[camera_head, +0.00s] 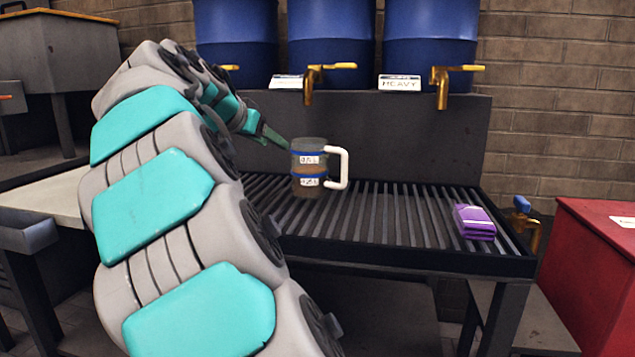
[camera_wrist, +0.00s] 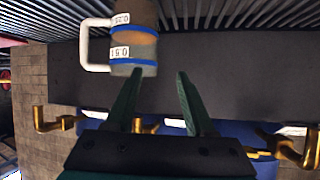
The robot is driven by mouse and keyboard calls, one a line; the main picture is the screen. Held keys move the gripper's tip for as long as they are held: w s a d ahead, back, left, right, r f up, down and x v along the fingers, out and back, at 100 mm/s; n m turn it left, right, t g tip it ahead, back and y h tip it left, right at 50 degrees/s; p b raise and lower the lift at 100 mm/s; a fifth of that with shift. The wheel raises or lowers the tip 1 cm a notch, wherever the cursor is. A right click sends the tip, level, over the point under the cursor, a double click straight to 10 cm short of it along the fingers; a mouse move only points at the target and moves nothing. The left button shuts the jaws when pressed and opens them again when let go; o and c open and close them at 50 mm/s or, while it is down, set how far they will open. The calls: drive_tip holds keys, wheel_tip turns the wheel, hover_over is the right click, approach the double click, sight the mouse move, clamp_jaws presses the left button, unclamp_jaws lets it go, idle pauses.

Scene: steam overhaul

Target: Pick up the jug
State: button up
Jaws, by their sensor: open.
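The jug (camera_head: 309,170) is a see-through grey-brown cylinder with blue bands, white labels and a white handle on its right side. It stands upright on the slatted rack. It also shows in the wrist view (camera_wrist: 133,40), upside down, at the top left of the centre. My gripper (camera_head: 284,143) is just left of the jug's upper part in the head view. In the wrist view its two green fingers (camera_wrist: 155,78) are spread apart with nothing between them. The left finger's tip is close to the jug's rim; I cannot tell whether they touch.
Blue barrels (camera_head: 330,30) with brass taps (camera_head: 310,85) stand behind the rack (camera_head: 390,222). One tap overhangs near the jug. A purple packet (camera_head: 474,222) lies at the rack's right end. A red cabinet (camera_head: 598,270) stands at the right. The rack between jug and packet is clear.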

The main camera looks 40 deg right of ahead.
sight(302, 143)
drive_tip(key=shift+g+h, duration=0.4)
drive_tip(key=shift+h, duration=0.5)
drive_tip(key=shift+d+r+x, duration=0.15)
drive_tip(key=shift+r+x, duration=0.2)
drive_tip(key=shift+x, duration=1.25)
drive_tip(key=shift+d+r+x, duration=0.15)
drive_tip(key=shift+r+x, duration=0.15)
drive_tip(key=shift+x, duration=1.25)
drive_tip(key=shift+d+r+x, duration=0.15)
drive_tip(key=shift+r+x, duration=0.2)
drive_tip(key=shift+x, duration=1.25)
drive_tip(key=shift+c, duration=0.2)
clamp_jaws()
